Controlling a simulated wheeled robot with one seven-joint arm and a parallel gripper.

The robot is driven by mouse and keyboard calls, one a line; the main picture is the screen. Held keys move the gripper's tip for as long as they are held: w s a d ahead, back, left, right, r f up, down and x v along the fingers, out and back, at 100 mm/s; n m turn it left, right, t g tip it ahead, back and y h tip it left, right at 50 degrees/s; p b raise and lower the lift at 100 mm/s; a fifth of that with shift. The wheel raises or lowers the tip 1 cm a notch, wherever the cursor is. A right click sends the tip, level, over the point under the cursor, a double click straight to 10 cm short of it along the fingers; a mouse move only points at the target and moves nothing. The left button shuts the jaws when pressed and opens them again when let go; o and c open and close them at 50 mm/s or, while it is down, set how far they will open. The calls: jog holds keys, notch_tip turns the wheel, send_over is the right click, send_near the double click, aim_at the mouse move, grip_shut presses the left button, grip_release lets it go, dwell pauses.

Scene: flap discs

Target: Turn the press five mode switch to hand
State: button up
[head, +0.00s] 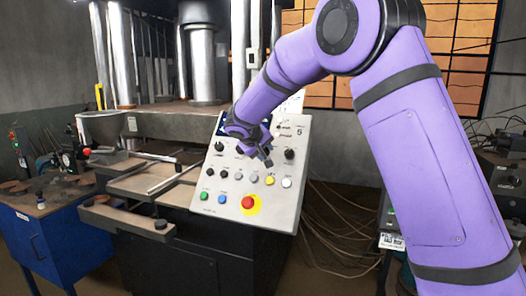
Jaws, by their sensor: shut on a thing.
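The press five control panel (230,184) is a light grey sloping board with a "5" at its upper right. My gripper (256,155) is at the panel's middle, between a black rotary knob (219,147) on the left and another black rotary knob (289,154) on the right. It is shut on a switch knob there, which I take to be the mode switch. The jaws hide that knob, so its pointer and the labels around it cannot be read. My purple arm comes in from the right and hides part of the panel's top.
Below are a row of small knobs, green (205,196), blue (222,199), yellow (269,180) and white (286,183) buttons, and a red emergency stop (247,202). The press bed (150,185) stands left, a blue cabinet (45,240) further left. Cables hang right of the panel.

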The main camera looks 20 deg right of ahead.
jog(key=shift+n, duration=0.4)
jog(key=o, duration=0.9)
jog(key=v, duration=1.1)
